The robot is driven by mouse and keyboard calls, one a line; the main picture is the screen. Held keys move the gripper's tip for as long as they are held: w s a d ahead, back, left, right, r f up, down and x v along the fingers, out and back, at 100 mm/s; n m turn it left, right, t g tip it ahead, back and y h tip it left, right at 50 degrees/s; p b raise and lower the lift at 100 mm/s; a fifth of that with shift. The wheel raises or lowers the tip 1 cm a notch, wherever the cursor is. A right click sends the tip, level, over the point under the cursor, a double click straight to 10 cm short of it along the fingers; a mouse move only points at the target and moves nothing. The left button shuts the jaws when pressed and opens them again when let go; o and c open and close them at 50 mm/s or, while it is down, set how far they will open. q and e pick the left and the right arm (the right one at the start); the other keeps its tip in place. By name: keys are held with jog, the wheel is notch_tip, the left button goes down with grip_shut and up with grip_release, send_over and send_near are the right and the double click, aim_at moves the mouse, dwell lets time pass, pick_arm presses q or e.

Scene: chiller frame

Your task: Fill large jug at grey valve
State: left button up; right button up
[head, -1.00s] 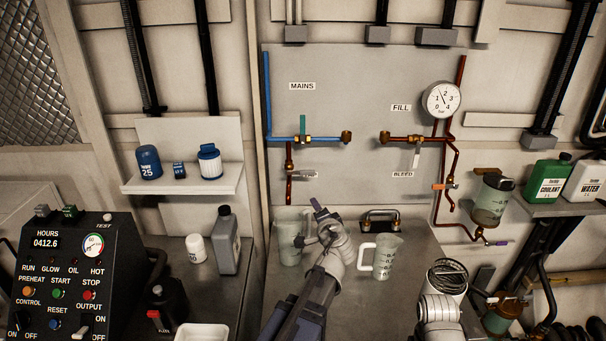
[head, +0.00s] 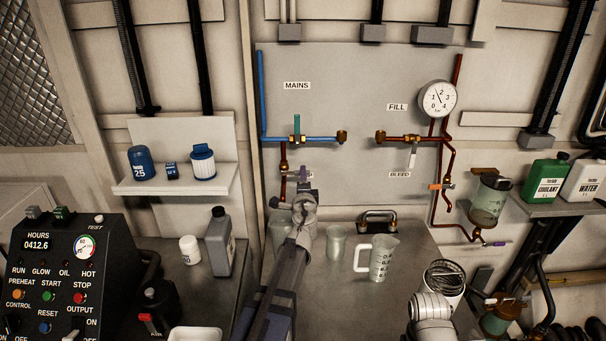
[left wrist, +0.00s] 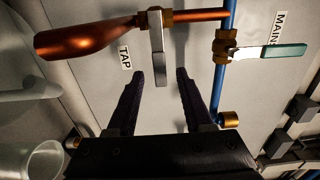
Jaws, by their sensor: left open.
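The grey valve lever (left wrist: 157,48) is on the copper tap pipe beside the TAP label in the left wrist view. My left gripper (left wrist: 160,76) is open and empty, its fingertips just short of the lever's free end. In the head view this gripper (head: 304,186) is at the tap below MAINS and hides the lever. The copper spout (left wrist: 85,38) flares toward the left in the wrist view. A clear jug (head: 279,234), apparently the large one, stands under the tap, partly hidden by my arm. Its fill level cannot be seen. My right gripper is not discernible.
A small clear beaker (head: 336,244) and a handled measuring jug (head: 383,257) stand on the bench right of my left arm. A metal handle (head: 378,217) is behind them. The teal mains lever (head: 297,124) is above the tap.

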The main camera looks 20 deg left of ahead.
pick_arm(q)
jog(key=x, duration=0.3)
jog(key=shift+w+a, duration=0.15)
jog(key=shift+w, duration=0.2)
grip_shut()
jog(key=shift+s, duration=0.1)
dwell(1.0)
